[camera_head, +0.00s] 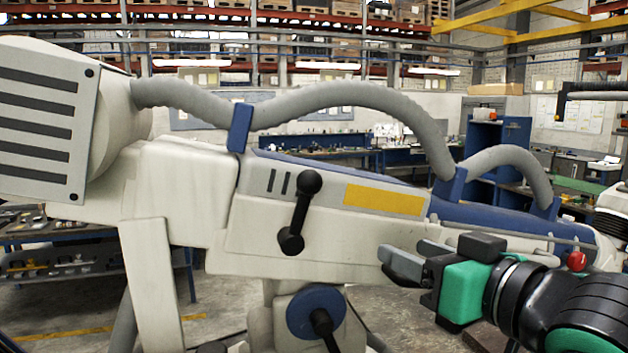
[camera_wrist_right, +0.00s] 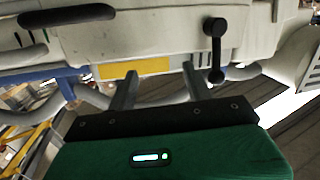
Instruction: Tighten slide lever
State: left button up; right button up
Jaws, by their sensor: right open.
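My left gripper is not in view.
A blue round knob (camera_head: 316,313) with a black handle sits below the lever. A yellow label (camera_head: 384,200) is right of the lever. A grey hose (camera_head: 340,95) arches over the arm. A red knob (camera_head: 577,261) is near my right wrist. Workbenches stand behind.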

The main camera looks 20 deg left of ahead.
aim_at(318, 184)
jog(key=s+a+r+n+y, duration=0.2)
jog(key=s+a+r+n, duration=0.1)
jog(key=s+r, duration=0.5)
jog(key=shift+g, duration=0.4)
jog(key=p+x, duration=0.6)
jog(key=x, duration=0.6)
jog(key=shift+w, duration=0.45)
jog(key=shift+w+a+f, duration=0.2)
jog(key=shift+w+a, duration=0.2)
jog(key=shift+a, duration=0.2)
grip_shut()
